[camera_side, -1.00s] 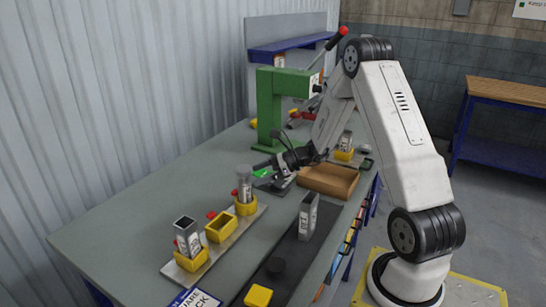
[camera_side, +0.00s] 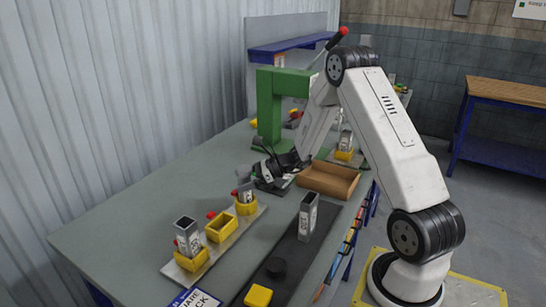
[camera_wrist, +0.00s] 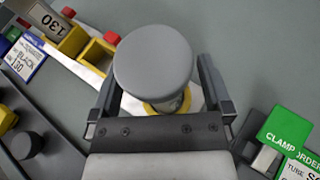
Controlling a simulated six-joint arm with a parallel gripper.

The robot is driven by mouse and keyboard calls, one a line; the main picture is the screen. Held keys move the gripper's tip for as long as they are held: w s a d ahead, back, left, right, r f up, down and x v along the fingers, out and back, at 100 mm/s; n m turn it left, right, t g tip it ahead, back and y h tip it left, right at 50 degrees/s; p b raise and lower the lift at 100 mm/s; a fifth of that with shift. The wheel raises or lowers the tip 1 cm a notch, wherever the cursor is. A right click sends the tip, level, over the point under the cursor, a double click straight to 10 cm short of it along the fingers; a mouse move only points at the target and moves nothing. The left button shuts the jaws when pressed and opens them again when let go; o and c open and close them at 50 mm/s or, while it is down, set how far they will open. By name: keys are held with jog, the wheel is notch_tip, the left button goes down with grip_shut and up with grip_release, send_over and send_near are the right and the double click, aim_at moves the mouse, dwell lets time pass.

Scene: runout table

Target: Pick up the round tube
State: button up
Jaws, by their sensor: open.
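The round tube (camera_wrist: 153,58) stands in a yellow holder (camera_wrist: 167,106), its grey round top facing the wrist camera. In the side view its lower labelled part (camera_side: 246,196) shows above the yellow holder (camera_side: 246,208), and my gripper partly hides the rest. My gripper (camera_side: 250,177) is open at the upper part of the tube. In the wrist view the open fingers of my gripper (camera_wrist: 157,78) stand on either side of the tube, with a gap visible at the right finger. Contact at the left finger cannot be told.
The same plate has an empty yellow holder (camera_side: 220,228) and one with a square tube (camera_side: 187,238). Another square tube (camera_side: 308,217) stands on a dark strip. A brown tray (camera_side: 328,181) and green press (camera_side: 270,110) lie beyond. The left table side is clear.

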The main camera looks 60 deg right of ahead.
jog(key=shift+c, duration=0.2)
grip_shut()
jog(key=shift+r, duration=0.1)
jog(key=shift+r, duration=4.9)
